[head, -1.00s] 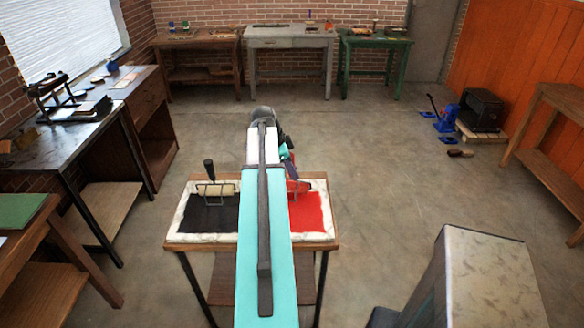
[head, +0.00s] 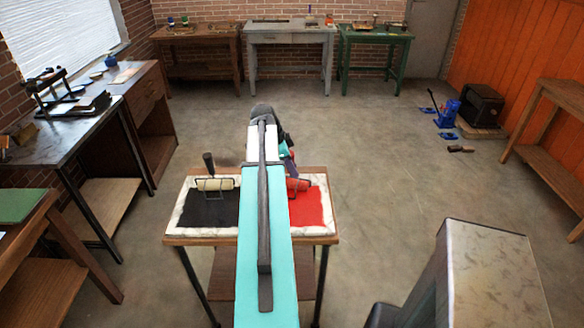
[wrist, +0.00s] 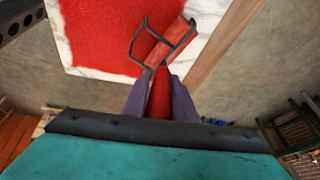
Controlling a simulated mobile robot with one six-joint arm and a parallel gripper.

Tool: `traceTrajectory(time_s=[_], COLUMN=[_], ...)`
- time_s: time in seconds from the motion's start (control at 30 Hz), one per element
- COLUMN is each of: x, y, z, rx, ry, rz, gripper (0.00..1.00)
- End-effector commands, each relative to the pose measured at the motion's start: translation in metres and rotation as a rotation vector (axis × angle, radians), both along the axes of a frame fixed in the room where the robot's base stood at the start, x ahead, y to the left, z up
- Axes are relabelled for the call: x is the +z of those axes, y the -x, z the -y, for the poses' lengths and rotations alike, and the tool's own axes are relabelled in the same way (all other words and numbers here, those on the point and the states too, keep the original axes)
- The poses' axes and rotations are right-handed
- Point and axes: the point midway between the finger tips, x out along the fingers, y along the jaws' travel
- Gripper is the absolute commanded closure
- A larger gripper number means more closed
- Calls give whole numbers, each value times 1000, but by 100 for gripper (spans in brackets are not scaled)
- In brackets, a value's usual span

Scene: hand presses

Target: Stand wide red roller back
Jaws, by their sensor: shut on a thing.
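The wide red roller (head: 298,184) is over the upper part of the red ink slab (head: 312,212) in the head view, partly hidden by my arm. In the wrist view the roller (wrist: 172,42) shows with its dark wire frame, over the red ink and the slab's pale rim. My gripper (wrist: 159,92) is shut on its red handle, one finger on each side. I cannot tell whether the roller touches the slab. In the head view my arm hides most of my gripper.
Benches stand along the left and back walls. A pale-topped cabinet (head: 490,275) is at the front right.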

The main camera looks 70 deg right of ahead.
Motion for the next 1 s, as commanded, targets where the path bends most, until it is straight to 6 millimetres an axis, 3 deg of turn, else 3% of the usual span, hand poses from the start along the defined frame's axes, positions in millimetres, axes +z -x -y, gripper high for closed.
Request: traceTrajectory(time_s=[0.3, 0.33, 0.47, 0.67, 0.77, 1.0], x=[0, 0, 0, -1, -1, -1], y=[0, 0, 0, 0, 0, -1], z=[0, 0, 0, 0, 0, 0], rx=[0, 0, 0, 0, 0, 1], ry=[1, 1, 1, 0, 0, 0], rz=[0, -1, -1, 0, 0, 0], gripper=[94, 73, 53, 53, 37, 37])
